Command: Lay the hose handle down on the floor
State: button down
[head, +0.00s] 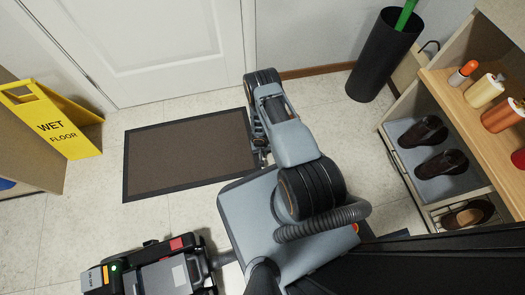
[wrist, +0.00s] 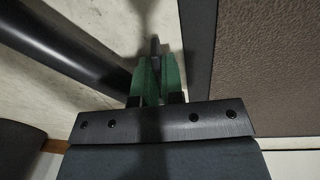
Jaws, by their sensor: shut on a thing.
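My gripper (wrist: 157,62) shows in the wrist view with two green fingers close together. It is shut on a small dark piece (wrist: 155,46) that sticks out past the fingertips, which I take to be the hose handle. Most of the handle is hidden between the fingers. In the head view my gripper (head: 263,157) is at the right edge of the brown mat, mostly hidden by my arm, and the handle cannot be made out there. Pale floor (wrist: 110,22) shows beyond the fingers; the gap between handle and floor cannot be judged.
The dark-edged brown mat (head: 185,155) lies before the white door (head: 150,40). A yellow wet-floor sign (head: 52,122) stands left. A black stand (head: 385,55) with something green is at the back right. A shoe shelf (head: 462,190) lines the right. Floor between mat and shelf looks clear.

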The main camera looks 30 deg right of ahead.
jog(key=shift+f, duration=0.45)
jog(key=c, duration=1.2)
grip_release()
jog(key=shift+o, duration=0.2)
notch_tip(320, 180, up, 14)
jog(key=a+p, duration=0.1)
jog(key=p, duration=0.5)
jog(key=shift+w+p, duration=0.15)
jog(key=shift+p, duration=0.2)
jog(key=shift+a+f, duration=0.1)
